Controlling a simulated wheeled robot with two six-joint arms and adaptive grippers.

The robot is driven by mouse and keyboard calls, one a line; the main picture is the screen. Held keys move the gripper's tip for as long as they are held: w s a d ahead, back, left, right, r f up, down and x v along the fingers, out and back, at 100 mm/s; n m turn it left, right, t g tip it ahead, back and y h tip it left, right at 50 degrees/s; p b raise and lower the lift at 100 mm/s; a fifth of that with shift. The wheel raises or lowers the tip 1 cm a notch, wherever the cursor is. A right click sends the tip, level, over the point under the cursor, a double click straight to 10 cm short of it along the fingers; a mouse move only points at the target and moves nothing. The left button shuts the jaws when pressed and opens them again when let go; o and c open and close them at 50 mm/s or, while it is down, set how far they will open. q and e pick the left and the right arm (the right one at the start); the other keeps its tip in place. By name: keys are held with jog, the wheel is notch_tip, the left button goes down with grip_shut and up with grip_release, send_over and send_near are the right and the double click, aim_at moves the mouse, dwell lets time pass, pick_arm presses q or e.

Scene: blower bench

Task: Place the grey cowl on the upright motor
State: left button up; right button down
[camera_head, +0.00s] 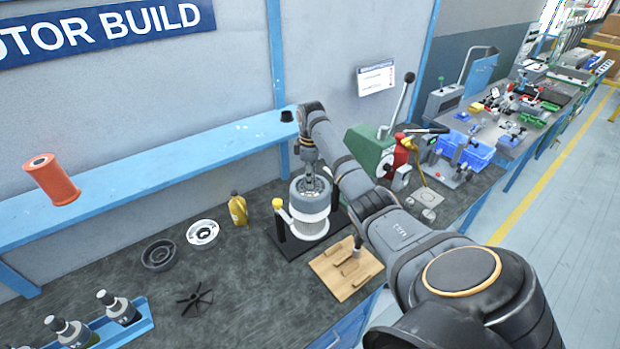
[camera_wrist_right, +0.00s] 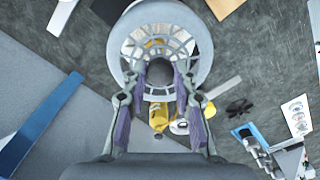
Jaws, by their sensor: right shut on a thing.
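The grey cowl (camera_head: 311,187) is a ring with a slotted top. It sits at the top of the upright white motor (camera_head: 309,225), which stands on a black base plate (camera_head: 288,246). I cannot tell whether the cowl rests on the motor or is just above it. My right gripper (camera_head: 308,163) comes from above, shut on the middle of the cowl. In the right wrist view the gripper (camera_wrist_right: 161,78) has its fingers at the cowl's hub, and the cowl's pale rim (camera_wrist_right: 204,48) is around them. The motor is partly hidden by the cowl. My left gripper is out of view.
A post with a yellow knob (camera_head: 277,203) stands left of the motor. A wooden board (camera_head: 334,279) lies in front. A green press (camera_head: 368,148) stands right.

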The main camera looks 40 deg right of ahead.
jog(key=shift+w+f, duration=0.2)
notch_tip(320, 180, down, 3)
jog(key=shift+w+d+f+p, duration=0.1)
jog(key=shift+w+d+p, duration=0.05)
jog(key=shift+p, duration=0.85)
jog(key=shift+f, duration=0.2)
jog(key=shift+f, duration=0.1)
jog(key=c, duration=1)
grip_release()
jog(key=shift+c, duration=0.2)
